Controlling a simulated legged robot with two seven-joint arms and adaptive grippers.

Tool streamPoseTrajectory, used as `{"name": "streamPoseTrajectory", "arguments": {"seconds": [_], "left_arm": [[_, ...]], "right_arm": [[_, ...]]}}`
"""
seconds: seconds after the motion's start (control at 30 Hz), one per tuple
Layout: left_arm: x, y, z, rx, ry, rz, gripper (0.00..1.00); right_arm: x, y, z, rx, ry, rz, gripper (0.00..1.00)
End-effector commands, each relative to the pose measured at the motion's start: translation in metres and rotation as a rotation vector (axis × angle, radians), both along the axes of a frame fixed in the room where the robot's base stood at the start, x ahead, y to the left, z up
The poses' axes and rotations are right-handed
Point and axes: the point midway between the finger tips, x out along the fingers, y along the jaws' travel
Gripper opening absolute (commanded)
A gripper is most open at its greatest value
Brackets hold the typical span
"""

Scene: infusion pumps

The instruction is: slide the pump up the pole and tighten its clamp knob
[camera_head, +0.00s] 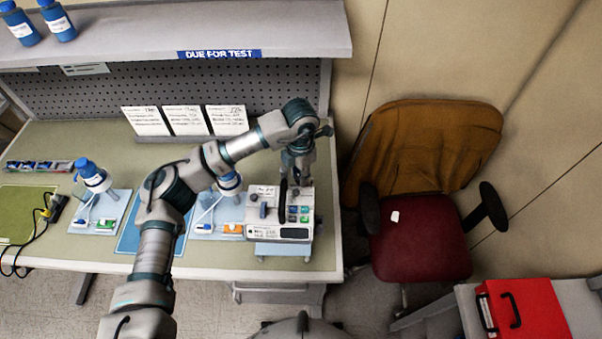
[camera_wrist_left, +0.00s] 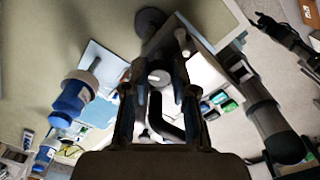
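The pump (camera_head: 268,232), a light grey box with a small screen and coloured buttons, sits at the right end of the bench. A dark upright handle (camera_head: 283,196) rises from it. My left gripper (camera_head: 297,178) is just above the pump's back, pointing down. Pump buttons (camera_wrist_left: 222,103) show at right. The pole and clamp knob are not clearly identifiable.
A shelf (camera_head: 150,35) overhangs the bench back, with paper cards (camera_head: 185,120) below. A red chair (camera_head: 420,235) is right of the bench; a red case (camera_head: 525,310) is at lower right.

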Motion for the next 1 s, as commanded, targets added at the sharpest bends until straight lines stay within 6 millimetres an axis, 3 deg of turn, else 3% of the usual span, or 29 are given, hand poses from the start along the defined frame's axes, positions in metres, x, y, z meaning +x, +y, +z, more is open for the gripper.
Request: {"name": "streamPoseTrajectory", "arguments": {"seconds": [0.17,0.4,0.7,0.73,0.8,0.83,1.0], "left_arm": [[-0.002,-0.002,-0.002,-0.007,0.003,-0.025,0.00],[-0.002,0.000,-0.004,-0.003,0.007,-0.225,0.00],[-0.002,0.002,-0.001,-0.003,0.011,-0.253,0.00],[-0.002,0.002,-0.001,-0.003,0.011,-0.252,0.29],[-0.001,0.002,-0.001,-0.004,0.010,-0.252,0.46],[-0.001,0.002,-0.001,-0.005,0.010,-0.252,0.51],[-0.001,0.000,-0.001,-0.005,0.008,-0.252,0.51]], "right_arm": [[0.000,-0.007,-0.003,-0.007,0.000,0.002,0.37],[-0.002,-0.003,-0.026,-0.003,0.002,0.002,0.37],[-0.002,0.008,-0.025,0.009,0.003,-0.002,0.37],[-0.002,0.008,-0.025,0.009,0.003,-0.002,0.37],[-0.002,0.007,-0.025,0.009,0.003,-0.002,0.37],[-0.002,0.007,-0.025,0.008,0.003,-0.002,0.37],[-0.002,0.005,-0.025,0.006,0.003,-0.001,0.37]]}}
